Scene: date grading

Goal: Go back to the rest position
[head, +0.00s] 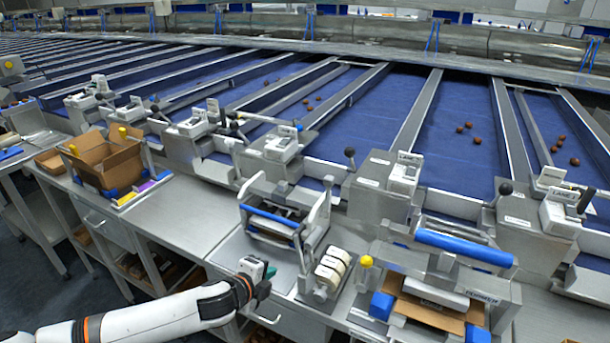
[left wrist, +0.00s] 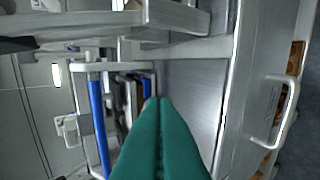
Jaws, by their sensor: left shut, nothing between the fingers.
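My left gripper (head: 264,273) is at the end of my white arm, which comes in from the lower left in the head view. It is beside the front edge of the steel bench (head: 190,213), to the left of a tape dispenser-like unit with cream rolls (head: 331,268). In the left wrist view its two green fingers (left wrist: 160,105) lie together, shut, with nothing between them. They point toward a steel frame with blue bars (left wrist: 100,120). My right gripper shows in neither view.
A steel frame with a blue bar (head: 270,220) stands just beyond the gripper. A cardboard box (head: 108,160) stands at the left. A blue-roller station (head: 465,247) is at the right. Blue conveyor lanes (head: 390,110) with a few dates run behind. A drawer handle (left wrist: 281,112) shows below the bench.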

